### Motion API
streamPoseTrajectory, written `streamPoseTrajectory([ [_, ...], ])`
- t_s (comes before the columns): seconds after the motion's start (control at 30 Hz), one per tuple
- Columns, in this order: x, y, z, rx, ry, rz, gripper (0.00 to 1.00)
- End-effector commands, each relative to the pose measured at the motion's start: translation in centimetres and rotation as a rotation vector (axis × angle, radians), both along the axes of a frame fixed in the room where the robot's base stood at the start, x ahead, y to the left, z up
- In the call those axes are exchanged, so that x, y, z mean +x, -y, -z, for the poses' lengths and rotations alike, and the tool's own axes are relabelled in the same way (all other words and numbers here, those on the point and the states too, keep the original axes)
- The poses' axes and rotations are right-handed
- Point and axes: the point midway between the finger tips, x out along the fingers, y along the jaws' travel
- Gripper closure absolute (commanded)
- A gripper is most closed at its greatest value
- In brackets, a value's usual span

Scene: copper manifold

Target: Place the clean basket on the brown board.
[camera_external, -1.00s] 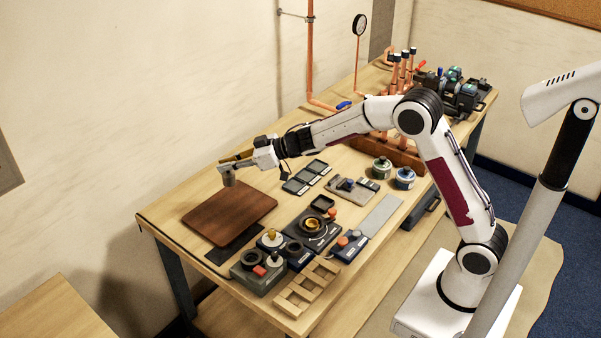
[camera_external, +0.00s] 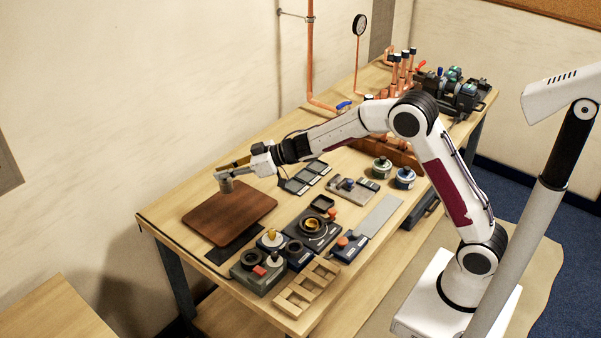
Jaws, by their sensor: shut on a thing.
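The brown board (camera_external: 228,222) lies flat near the left end of the bench. My gripper (camera_external: 227,176) is above the far part of the board, reaching in from the right. It is shut on a small grey cylindrical thing, which I take for the clean basket (camera_external: 226,186). The basket hangs upright at the fingertips, over or at the board's far edge. I cannot tell whether its bottom touches the board. Details of its mesh are too small to see.
Dark trays (camera_external: 305,178) lie right of the board. Dark fixtures with knobs (camera_external: 262,270) stand in front of it, beside a wooden rack (camera_external: 305,287). Flux tins (camera_external: 404,178) and copper pipes (camera_external: 398,72) stand farther right. The board's near surface is clear.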

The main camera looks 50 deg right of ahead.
Motion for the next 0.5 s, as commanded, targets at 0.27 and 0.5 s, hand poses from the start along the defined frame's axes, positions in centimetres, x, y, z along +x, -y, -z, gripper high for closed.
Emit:
streamPoseTrajectory([
  [0.27,0.0,0.0,3.6,0.0,-0.003,0.001,1.0],
  [0.5,0.0,0.0,4.1,0.001,0.001,0.0,1.0],
])
